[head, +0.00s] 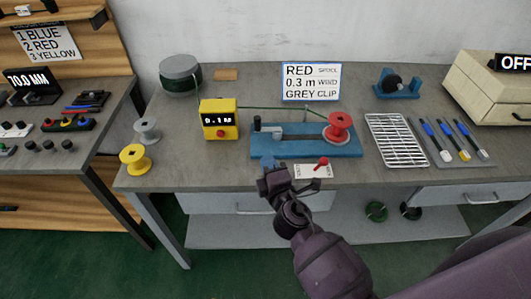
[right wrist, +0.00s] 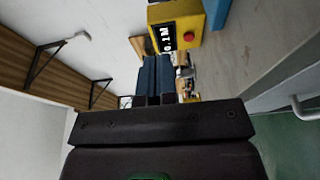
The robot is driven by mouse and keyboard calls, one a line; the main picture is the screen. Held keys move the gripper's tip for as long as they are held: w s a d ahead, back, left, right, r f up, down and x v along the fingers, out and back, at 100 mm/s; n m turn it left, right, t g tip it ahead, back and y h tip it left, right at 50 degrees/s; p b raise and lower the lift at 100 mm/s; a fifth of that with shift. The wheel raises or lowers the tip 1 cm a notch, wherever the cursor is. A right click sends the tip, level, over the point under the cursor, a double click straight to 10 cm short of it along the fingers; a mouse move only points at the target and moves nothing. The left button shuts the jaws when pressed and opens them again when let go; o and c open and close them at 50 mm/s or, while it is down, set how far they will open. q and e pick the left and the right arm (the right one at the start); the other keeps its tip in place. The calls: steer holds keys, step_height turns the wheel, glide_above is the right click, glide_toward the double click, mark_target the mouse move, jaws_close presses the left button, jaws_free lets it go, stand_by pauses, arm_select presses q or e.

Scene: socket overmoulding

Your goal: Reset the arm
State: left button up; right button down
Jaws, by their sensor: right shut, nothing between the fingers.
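My right gripper (head: 274,178) is at the front edge of the workbench (head: 230,165), in front of the blue winding fixture (head: 290,148). Its blue fingers are shut with nothing between them, and in the right wrist view they also show (right wrist: 157,76) side by side. My right arm reaches up from the bottom of the head view. My left gripper is not in the head view.
A red spool (head: 340,125) sits on the fixture, beside a white card with a red lever (head: 321,164). A yellow meter box (head: 219,119) stands left; it shows in the right wrist view (right wrist: 178,28). A wire rack (head: 397,140) lies right. Yellow spool (head: 135,159) stands far left.

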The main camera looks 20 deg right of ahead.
steer(key=shift+s, duration=0.45)
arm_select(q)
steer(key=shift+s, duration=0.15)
arm_select(e)
steer(key=s+d+f+m+g, duration=0.3)
steer(key=s+d+f+m, duration=0.3)
steer(key=s, duration=0.4)
steer(key=s+d+f+m+g, duration=0.3)
steer(key=s+d+f+m, duration=0.3)
steer(key=s+m, duration=0.5)
steer(key=shift+s+d+f+g+h, duration=0.2)
steer(key=shift+s+f+g+h, duration=0.15)
steer(key=shift+f, duration=0.5)
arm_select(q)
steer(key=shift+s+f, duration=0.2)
arm_select(e)
steer(key=shift+w, duration=0.1)
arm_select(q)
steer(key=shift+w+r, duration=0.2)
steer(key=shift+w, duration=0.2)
